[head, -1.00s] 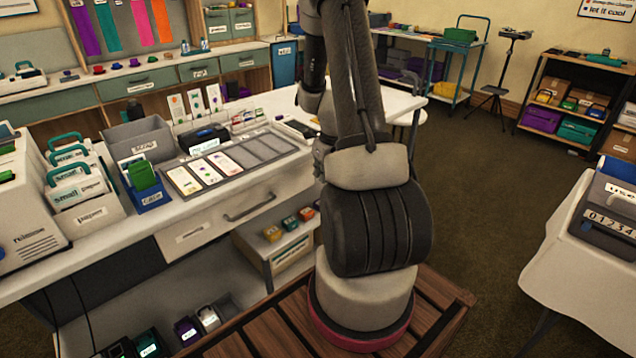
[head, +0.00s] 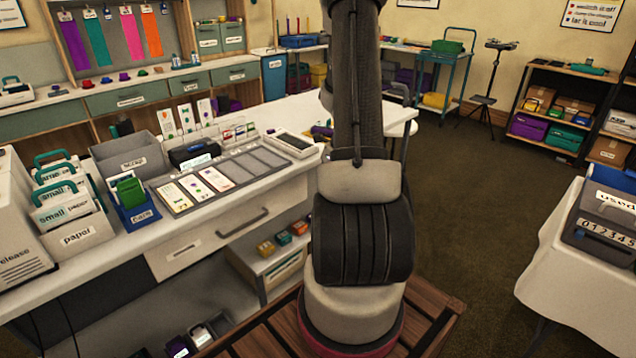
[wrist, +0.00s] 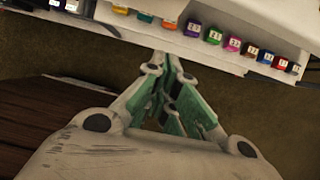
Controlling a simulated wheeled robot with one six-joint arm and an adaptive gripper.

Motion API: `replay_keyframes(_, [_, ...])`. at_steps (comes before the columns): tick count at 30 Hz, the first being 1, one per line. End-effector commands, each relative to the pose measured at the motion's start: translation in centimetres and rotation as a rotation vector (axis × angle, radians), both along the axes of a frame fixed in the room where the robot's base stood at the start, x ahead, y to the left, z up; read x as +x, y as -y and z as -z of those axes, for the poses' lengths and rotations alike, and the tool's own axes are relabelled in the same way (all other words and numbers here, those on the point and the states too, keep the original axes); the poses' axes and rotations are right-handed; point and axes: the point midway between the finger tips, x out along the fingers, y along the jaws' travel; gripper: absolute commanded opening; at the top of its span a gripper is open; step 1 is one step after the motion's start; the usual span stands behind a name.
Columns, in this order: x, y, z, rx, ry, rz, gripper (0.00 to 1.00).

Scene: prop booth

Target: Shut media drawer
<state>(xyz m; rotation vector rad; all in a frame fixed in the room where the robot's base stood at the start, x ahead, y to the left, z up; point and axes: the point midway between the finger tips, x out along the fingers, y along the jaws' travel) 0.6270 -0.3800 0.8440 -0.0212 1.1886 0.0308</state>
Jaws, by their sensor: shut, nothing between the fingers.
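A white drawer front with a long grey handle (head: 243,222) and a small label (head: 183,249) lies under the worktop edge in the head view. I cannot read the label or tell how far this drawer stands out. Below it, a low white unit (head: 262,270) with a labelled front holds small coloured boxes (head: 284,237) on top. In the wrist view, my gripper (wrist: 160,58) is shut and empty. Its fingertips appear close to the edge of a white surface (wrist: 205,50) bearing a row of small coloured blocks (wrist: 213,37); contact is unclear. My arm hides the gripper in the head view.
The worktop carries a grey card tray (head: 180,208), a paper bin (head: 78,236), a blue box (head: 140,214) and a scrap bin (head: 130,163). A cloth-covered table (head: 560,262) stands at right. Brown floor (head: 470,200) lies clear between them.

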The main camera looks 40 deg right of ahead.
Motion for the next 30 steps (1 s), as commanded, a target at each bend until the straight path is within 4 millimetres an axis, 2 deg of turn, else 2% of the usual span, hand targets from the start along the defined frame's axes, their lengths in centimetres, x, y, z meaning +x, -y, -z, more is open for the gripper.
replay_keyframes(13, [3.2, -0.2, 8.5, 0.003, -0.004, 0.002, 0.0])
replay_keyframes(18, [5.9, -0.3, 8.4, -0.001, -0.001, -0.003, 0.0])
replay_keyframes(21, [6.8, -0.3, 8.4, 0.0, -0.001, -0.002, 0.0])
replay_keyframes(30, [7.3, -0.3, 8.3, 0.0, -0.002, 0.001, 0.0])
